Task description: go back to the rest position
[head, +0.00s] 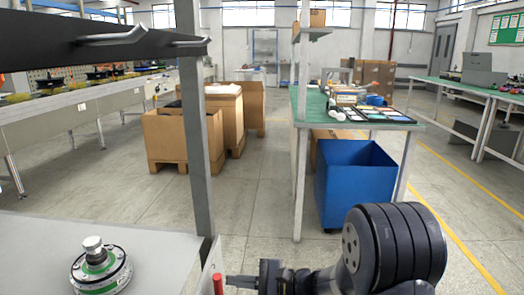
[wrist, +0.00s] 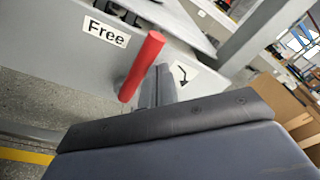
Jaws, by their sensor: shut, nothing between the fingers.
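My gripper (head: 236,281) is low in the head view, at the right of the near grey table's corner. Its fingers are shut and hold nothing. In the wrist view the narrow grey fingers (wrist: 159,86) point away beyond the dark wrist body. A red cylinder (head: 217,284) shows just left of the fingertips in the head view, and the wrist view shows it (wrist: 142,66) tilted close beside them. I cannot tell whether they touch. A hub motor (head: 101,268) with a green ring and metal shaft sits on the grey table (head: 160,252).
A grey post (head: 195,120) rises from the table's corner. A blue bin (head: 352,185) stands by the green-topped bench (head: 390,126). Cardboard boxes (head: 178,140) stand mid-left. A "Free" label (wrist: 106,31) is on the grey edge. The aisle floor (head: 255,180) is clear.

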